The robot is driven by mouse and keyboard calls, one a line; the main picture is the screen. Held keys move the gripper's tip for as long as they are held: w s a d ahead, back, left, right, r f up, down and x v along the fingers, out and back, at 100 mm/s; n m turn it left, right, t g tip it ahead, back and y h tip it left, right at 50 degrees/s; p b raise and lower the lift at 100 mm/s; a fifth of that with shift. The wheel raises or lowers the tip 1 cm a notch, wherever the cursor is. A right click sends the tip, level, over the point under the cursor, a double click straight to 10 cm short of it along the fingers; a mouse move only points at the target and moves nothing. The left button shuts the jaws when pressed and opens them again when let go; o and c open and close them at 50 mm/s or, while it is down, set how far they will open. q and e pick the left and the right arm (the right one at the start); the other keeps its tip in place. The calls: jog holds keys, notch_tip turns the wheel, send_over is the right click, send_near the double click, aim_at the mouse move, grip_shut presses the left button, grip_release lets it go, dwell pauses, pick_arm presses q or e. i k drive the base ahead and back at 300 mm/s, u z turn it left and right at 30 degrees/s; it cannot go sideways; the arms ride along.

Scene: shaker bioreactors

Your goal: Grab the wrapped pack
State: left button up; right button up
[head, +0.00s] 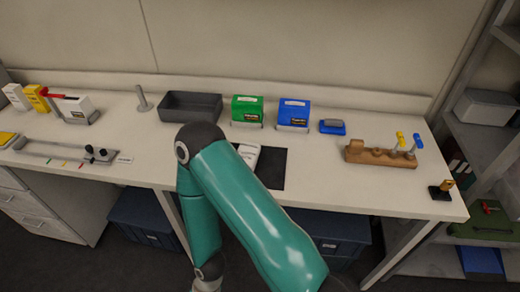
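A small white item (249,153), which may be the wrapped pack, lies at the left part of a dark mat (272,170) on the bench. My teal arm covers part of it and of the mat, so I cannot tell its full shape or whether it is wrapped. The arm enters from the bottom, bends at an elbow in front of the bench and runs down to a wrist at the lower edge. Neither gripper shows; no fingers touch the white item in view.
Behind the mat stand a green box (247,110), a blue box (293,114) and a grey tray (190,107). A small blue item (332,127) and a wooden holder (380,154) are to the right. Shelving (490,140) borders the right. The bench front right of the mat is clear.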

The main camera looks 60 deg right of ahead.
aim_at(249, 152)
jog(key=z, duration=0.05)
jog(key=k, duration=1.5)
jog(key=z, duration=0.5)
jog(key=i, duration=0.95)
jog(key=z, duration=0.1)
